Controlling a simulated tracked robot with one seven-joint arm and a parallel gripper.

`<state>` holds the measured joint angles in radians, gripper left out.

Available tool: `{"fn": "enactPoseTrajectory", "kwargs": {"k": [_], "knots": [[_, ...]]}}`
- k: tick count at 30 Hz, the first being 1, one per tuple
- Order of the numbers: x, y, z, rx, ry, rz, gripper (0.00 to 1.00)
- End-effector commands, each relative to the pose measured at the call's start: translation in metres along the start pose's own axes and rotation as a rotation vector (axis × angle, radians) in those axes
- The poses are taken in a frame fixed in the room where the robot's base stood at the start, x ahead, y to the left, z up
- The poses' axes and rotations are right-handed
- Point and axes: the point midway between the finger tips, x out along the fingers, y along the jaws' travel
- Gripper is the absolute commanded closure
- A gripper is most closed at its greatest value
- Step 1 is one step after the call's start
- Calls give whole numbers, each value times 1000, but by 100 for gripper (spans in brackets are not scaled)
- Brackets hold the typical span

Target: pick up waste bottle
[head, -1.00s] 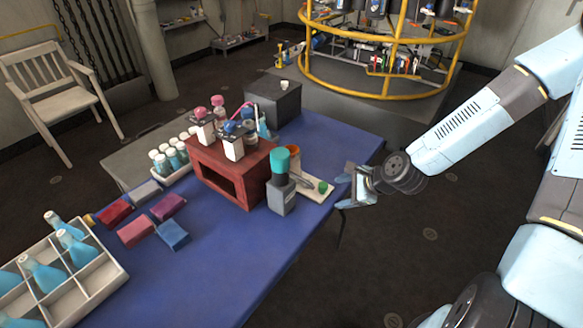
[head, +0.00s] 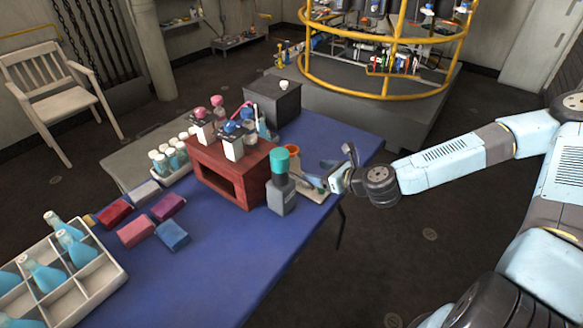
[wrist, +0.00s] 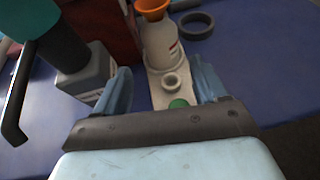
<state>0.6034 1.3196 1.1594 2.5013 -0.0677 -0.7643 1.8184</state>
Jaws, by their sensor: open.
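A white bottle with an orange funnel in its mouth, which looks like the waste bottle (wrist: 161,42), stands upright on a pale tray (wrist: 158,98) in the wrist view. In the head view mostly its orange funnel (head: 292,150) shows, behind the grey bottle with the teal top. My gripper (head: 322,176) is at the table's right edge, over the near end of the tray. In the wrist view my gripper (wrist: 162,84) is open and empty. Its fingers point toward the white bottle, which is beyond the fingertips and between their lines, apparently not touched.
A grey bottle with a teal top (head: 281,190) stands close left of my gripper; it also shows in the wrist view (wrist: 88,72). A small white ring-shaped piece (wrist: 171,82) and a green cap (wrist: 179,103) lie between my fingers. A dark ring (wrist: 196,25) and red stand (head: 232,172) are nearby.

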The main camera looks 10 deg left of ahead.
Motion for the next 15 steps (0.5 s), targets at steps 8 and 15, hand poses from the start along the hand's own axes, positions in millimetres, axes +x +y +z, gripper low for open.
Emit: {"fn": "enactPoseTrajectory", "kwargs": {"k": [8,15], "knots": [[45,1,0,-3,1,2,28],[62,1,-1,-2,1,1,28]]}}
